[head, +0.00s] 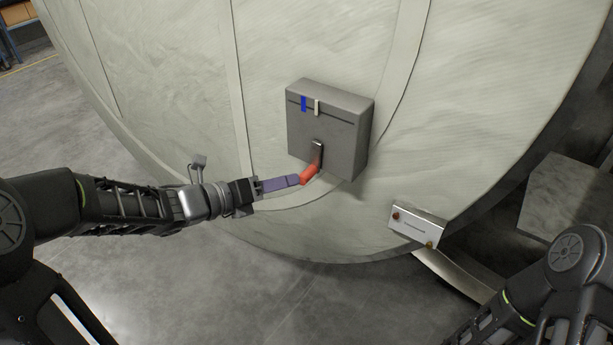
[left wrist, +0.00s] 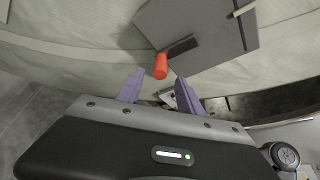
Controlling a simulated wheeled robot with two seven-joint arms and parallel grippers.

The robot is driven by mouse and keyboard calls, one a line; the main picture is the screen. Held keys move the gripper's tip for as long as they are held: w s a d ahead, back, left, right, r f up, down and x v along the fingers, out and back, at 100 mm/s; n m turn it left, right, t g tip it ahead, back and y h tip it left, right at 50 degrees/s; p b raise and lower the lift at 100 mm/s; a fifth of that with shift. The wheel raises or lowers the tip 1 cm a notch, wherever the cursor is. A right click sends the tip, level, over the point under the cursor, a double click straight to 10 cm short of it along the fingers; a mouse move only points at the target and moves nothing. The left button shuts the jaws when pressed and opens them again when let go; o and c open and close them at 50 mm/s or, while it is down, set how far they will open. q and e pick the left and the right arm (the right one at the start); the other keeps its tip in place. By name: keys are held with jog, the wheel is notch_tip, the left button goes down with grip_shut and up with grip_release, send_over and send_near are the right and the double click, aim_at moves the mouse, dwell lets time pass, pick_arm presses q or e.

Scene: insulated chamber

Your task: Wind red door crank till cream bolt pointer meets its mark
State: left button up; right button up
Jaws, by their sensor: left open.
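A grey box (head: 330,130) is fixed to the pale padded chamber wall. On its face, a blue mark (head: 303,103) and the cream pointer (head: 317,107) stand along a dark slot, with the pointer a short gap to the right of the mark. Below them is the crank's dark arm (head: 318,153) with its red handle (head: 309,171) angled down left. My left gripper (head: 291,181) is open at the handle's lower end. In the left wrist view the red handle (left wrist: 161,65) lines up with the gap between the purple fingers (left wrist: 160,82); contact cannot be told. My right gripper is out of frame.
A small light panel (head: 415,227) with red and orange knobs sits at the chamber's lower edge, right of the box. A grey block (head: 570,195) stands at the right. Shelving with cartons (head: 18,12) is at the far left. Open concrete floor lies below.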

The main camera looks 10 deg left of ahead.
aim_at(307, 176)
pick_arm(q)
jog(key=p+x, duration=0.1)
jog(key=x, duration=0.6)
jog(key=shift+w+d+f, duration=0.1)
jog(key=shift+w+d, duration=0.15)
jog(key=c, duration=0.9)
grip_shut()
dwell(0.3)
